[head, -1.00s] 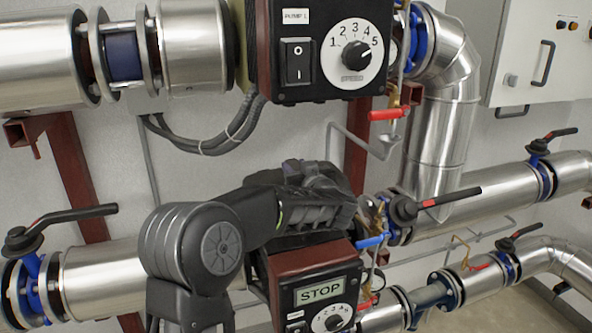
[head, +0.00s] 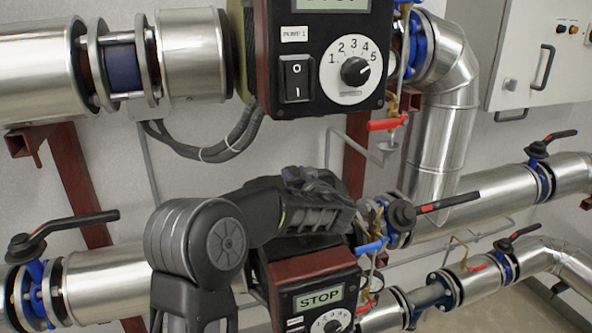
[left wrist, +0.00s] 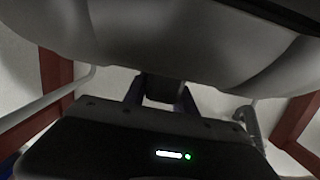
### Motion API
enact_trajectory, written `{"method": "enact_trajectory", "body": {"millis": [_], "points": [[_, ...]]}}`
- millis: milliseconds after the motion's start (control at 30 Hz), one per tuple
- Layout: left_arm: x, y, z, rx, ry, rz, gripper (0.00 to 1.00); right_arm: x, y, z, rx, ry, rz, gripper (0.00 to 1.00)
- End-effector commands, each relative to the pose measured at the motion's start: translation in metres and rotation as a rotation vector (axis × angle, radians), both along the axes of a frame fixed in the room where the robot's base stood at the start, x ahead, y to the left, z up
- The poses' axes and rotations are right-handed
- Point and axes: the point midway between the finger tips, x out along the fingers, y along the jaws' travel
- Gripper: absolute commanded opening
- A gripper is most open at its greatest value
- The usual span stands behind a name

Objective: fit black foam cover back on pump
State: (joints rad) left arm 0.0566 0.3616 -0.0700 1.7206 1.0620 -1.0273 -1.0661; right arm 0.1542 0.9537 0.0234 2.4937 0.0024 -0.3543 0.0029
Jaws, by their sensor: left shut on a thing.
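The lower pump has a dark red and black control box (head: 318,280) with a STOP display and a dial. My left gripper (head: 330,213) is directly above and behind this box, its fingertips hidden. Black material that looks like the foam cover (head: 298,247) shows below my gripper, just above the box. In the left wrist view my left gripper (left wrist: 160,98) is shut on a dark piece, apparently part of the cover. A large dark grey curved surface fills the top there; I cannot tell whether it is the cover. How the cover sits on the pump is hidden. My right gripper is out of view.
Pump 1 (head: 320,62) hangs above, with cables (head: 205,150) below it. A black-handled valve (head: 403,213) and a blue handle (head: 372,245) lie just right of my gripper. Silver pipes (head: 105,270) run along the wall. A cabinet (head: 515,50) stands upper right.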

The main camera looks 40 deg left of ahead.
Motion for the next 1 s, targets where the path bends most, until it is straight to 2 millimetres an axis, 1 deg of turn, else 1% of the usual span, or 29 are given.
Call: {"method": "enact_trajectory", "body": {"millis": [33, 100, 400, 1000], "points": [[0.000, 0.000, 0.007, 0.001, -0.003, 0.001, 0.00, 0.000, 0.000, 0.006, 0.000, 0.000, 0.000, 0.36], [0.000, 0.000, 0.013, 0.002, -0.006, 0.001, 0.00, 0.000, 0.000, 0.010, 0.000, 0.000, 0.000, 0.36], [0.001, -0.001, 0.030, 0.002, -0.014, -0.001, 0.00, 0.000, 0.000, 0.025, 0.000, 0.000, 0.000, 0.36], [0.002, -0.002, 0.032, 0.002, -0.018, -0.002, 0.00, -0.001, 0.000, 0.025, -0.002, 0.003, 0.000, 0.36]]}}
